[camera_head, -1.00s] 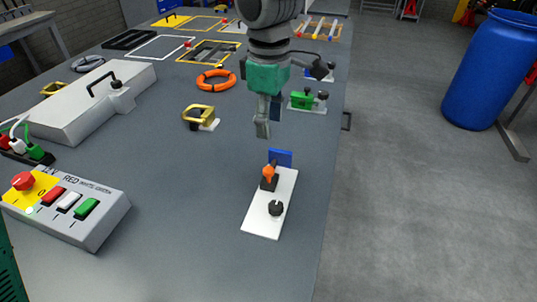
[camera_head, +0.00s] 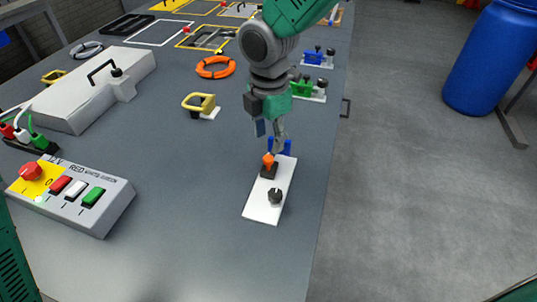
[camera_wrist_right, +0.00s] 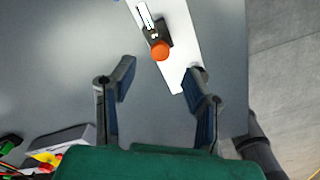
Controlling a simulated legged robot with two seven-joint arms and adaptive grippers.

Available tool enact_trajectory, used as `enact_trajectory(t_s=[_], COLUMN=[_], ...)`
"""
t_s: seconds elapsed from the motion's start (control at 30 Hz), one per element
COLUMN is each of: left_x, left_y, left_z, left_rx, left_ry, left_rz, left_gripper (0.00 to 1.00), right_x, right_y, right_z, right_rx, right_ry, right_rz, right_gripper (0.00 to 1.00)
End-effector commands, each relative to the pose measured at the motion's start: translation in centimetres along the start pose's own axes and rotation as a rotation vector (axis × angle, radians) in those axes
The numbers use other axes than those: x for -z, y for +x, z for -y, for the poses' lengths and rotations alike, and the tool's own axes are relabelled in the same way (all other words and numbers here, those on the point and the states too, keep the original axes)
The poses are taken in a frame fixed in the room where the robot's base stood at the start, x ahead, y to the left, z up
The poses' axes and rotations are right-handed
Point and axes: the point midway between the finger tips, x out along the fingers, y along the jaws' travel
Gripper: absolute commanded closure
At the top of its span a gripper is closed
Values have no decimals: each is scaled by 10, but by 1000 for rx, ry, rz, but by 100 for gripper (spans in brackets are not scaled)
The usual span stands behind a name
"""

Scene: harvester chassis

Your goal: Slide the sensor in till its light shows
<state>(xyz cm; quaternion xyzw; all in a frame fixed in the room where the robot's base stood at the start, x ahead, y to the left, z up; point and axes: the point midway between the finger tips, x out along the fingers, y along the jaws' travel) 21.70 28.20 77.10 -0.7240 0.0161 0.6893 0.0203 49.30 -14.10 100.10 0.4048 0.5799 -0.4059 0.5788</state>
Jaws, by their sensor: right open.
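The sensor (camera_head: 268,163) is a small black block with an orange tip. My right gripper (camera_head: 270,139) is above and just behind the sensor, open and empty. In the right wrist view, the sensor's orange end (camera_wrist_right: 160,51) lies ahead of and between the two spread fingers, apart from both. A black body with a white label shows behind that end. I see no lit light on it. My left gripper is out of view.
A black knob (camera_head: 275,196) stands on the plate's near part. A control box (camera_head: 75,198) with colored buttons is at the left. A yellow bracket (camera_head: 200,104) and an orange ring (camera_head: 215,67) lie farther back. The table in front of the plate is clear.

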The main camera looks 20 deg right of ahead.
Motion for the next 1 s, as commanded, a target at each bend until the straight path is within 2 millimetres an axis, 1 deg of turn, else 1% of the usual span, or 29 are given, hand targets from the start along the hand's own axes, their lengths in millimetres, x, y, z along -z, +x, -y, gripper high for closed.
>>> enact_trajectory(t_s=[0.03, 0.1, 0.2, 0.3, 0.5, 0.73, 0.77, 0.8, 0.87, 1.0], left_x=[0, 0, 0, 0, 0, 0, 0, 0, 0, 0], left_y=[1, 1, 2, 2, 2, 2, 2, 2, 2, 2], left_z=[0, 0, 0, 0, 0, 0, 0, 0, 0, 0], left_rx=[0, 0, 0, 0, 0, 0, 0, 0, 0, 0], left_ry=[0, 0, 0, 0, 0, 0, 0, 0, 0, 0], left_rz=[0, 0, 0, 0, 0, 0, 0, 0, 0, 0], left_gripper=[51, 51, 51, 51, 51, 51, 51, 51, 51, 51], right_x=[0, 0, 0, 0, 0, 0, 0, 0, 0, 0], right_y=[12, 25, 41, 52, 62, 62, 62, 62, 62, 62], right_z=[1, 1, 1, 0, 0, 0, 0, 0, 0, 0], right_rx=[4, 3, 2, 1, -1, -1, -1, -1, -2, -2], right_ry=[0, 0, 0, 1, 0, 1, 1, 1, 1, 1], right_rz=[1, 1, 1, 1, 1, 1, 1, 1, 1, 0], right_gripper=[58, 58, 58, 58, 58, 58, 65, 79, 100, 100])
